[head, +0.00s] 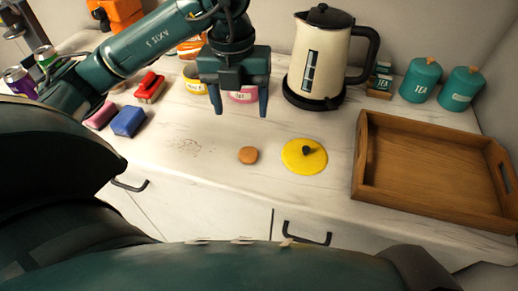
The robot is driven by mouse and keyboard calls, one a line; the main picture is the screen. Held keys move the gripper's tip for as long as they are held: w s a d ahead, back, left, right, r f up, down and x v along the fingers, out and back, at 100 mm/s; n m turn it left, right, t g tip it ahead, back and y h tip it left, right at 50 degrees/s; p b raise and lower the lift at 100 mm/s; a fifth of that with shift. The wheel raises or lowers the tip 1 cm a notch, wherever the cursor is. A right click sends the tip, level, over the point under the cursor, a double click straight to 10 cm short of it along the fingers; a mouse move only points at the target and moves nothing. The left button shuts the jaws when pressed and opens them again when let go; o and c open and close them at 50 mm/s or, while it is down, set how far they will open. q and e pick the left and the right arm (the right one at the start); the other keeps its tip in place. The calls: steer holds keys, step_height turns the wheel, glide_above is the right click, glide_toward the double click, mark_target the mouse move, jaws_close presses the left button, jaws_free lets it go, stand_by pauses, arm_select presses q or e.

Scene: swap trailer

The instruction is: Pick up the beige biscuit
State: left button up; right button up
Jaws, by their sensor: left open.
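The beige biscuit (248,155) is a small round orange-brown disc lying flat on the white marble counter, just left of a yellow lid. My left gripper (241,112) points down above the counter, behind the biscuit in the picture and apart from it. Its two fingers are spread, with nothing held between them. My right gripper does not show.
A yellow lid (304,157) with a black knob lies right of the biscuit. A wooden tray (361,165) stands at right. A cream kettle (318,60), teal tea canisters (421,80), a blue sponge (129,121) and crumbs (186,147) are nearby. The counter's front edge is close.

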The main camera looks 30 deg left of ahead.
arm_select(q)
glide_above(248, 152)
steer(key=a, duration=0.1)
steer(key=f, duration=0.6)
steer(key=shift+s, duration=0.25)
steer(key=shift+w+d+f, duration=0.1)
steer(key=shift+d+f, duration=0.05)
steer(key=shift+f, duration=0.9)
steer(key=shift+w+d+f, duration=0.1)
steer(key=shift+d+f, duration=0.1)
steer(key=shift+f, duration=0.8)
steer(key=shift+d+f, duration=0.15)
steer(key=shift+f, duration=0.9)
